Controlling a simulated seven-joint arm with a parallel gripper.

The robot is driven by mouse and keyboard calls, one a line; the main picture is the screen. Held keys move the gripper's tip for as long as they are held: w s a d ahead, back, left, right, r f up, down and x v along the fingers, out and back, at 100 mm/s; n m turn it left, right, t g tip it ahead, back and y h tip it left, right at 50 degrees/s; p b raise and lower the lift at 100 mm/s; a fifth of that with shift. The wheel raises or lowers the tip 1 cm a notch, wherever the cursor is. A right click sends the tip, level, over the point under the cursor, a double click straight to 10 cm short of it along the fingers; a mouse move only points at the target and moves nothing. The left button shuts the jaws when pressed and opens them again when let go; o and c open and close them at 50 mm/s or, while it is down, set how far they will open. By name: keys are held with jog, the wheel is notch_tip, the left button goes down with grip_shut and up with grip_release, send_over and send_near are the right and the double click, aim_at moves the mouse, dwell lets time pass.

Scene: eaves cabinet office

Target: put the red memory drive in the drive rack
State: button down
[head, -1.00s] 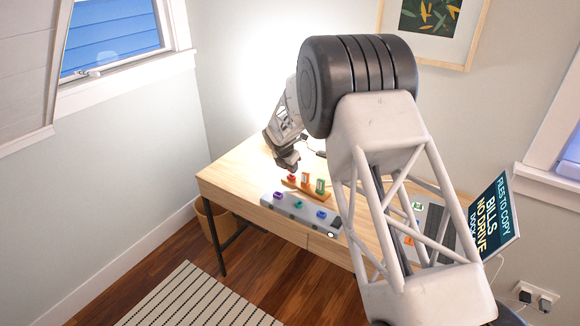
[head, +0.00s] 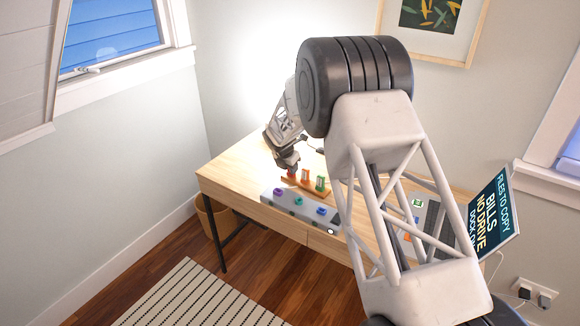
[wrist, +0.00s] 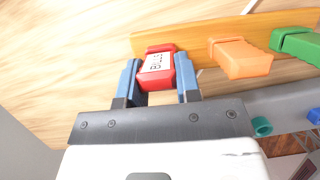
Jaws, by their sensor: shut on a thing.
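The red memory drive (wrist: 156,70) has a white label and sits between the blue fingers of my gripper (wrist: 159,84), which is shut on it. In the head view the drive (head: 291,175) is partly covered by my gripper (head: 289,168). It is at the left end of the wooden drive rack (head: 306,188). The rack also shows in the wrist view (wrist: 195,36), behind the red drive. I cannot tell whether the drive's lower end is seated in the rack. An orange drive (wrist: 240,57) and a green drive (wrist: 297,45) stand along the rack to the right.
A grey dock bar (head: 300,207) with purple, teal and blue rings lies in front of the rack. A laptop with a dark screen (head: 491,215) stands at the right of the wooden desk (head: 226,180). The desk's left part is clear.

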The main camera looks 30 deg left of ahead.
jog(key=c, duration=0.7)
grip_release()
jog(key=shift+f, duration=0.1)
jog(key=shift+c, duration=0.2)
jog(key=v, duration=0.7)
jog(key=shift+s+r, duration=0.15)
jog(key=shift+r, duration=0.2)
